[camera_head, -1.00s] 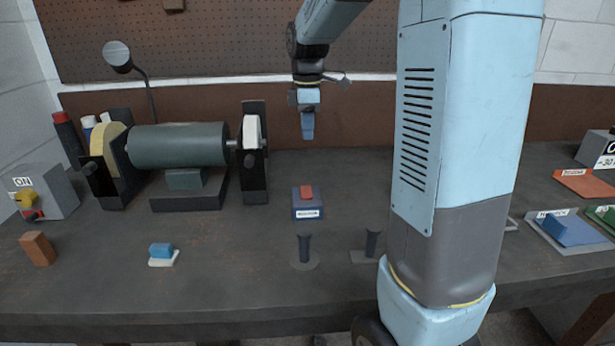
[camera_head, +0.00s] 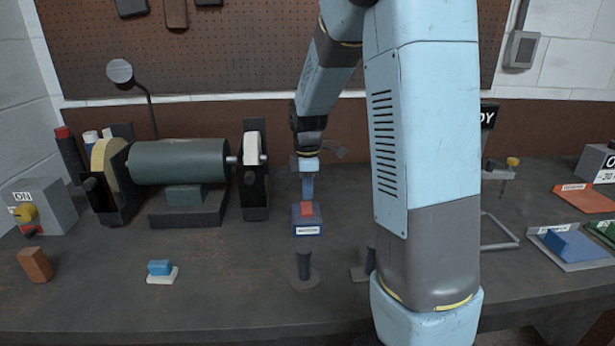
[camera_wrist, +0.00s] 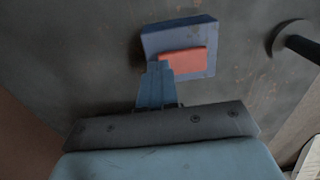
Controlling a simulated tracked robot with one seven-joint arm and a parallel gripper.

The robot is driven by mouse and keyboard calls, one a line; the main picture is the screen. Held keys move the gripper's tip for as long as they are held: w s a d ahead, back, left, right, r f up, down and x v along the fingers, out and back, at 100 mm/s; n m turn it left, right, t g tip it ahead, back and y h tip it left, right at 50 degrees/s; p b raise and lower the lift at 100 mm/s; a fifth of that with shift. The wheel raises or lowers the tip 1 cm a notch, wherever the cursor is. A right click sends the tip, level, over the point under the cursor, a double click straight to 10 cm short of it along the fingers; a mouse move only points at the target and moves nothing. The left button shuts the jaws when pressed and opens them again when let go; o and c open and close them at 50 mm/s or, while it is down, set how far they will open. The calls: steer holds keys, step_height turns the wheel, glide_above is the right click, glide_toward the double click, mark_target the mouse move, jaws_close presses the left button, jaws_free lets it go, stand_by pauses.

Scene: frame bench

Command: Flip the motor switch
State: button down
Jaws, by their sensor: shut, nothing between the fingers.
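The motor switch is a small dark blue box (camera_head: 308,219) with a red rocker (camera_head: 307,208) on top and a white label on its front. My gripper (camera_head: 308,196) is shut and empty, pointing down just behind the red rocker. In the wrist view, the fingertips (camera_wrist: 159,66) meet at the near left edge of the red rocker (camera_wrist: 183,61); I cannot tell whether they touch it. The blue box (camera_wrist: 160,35) shows around the rocker.
A bench grinder (camera_head: 180,161) stands to the left. A blue block on a white pad (camera_head: 160,269) and a brown block (camera_head: 35,265) lie front left. Coloured trays (camera_head: 585,198) are at the right.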

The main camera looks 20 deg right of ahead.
steer(key=shift+f, duration=0.6)
steer(key=shift+a+f, duration=0.1)
steer(key=shift+a, duration=0.1)
steer(key=shift+d, duration=0.25)
steer(key=shift+r, duration=0.8)
steer(key=shift+w+r, duration=0.1)
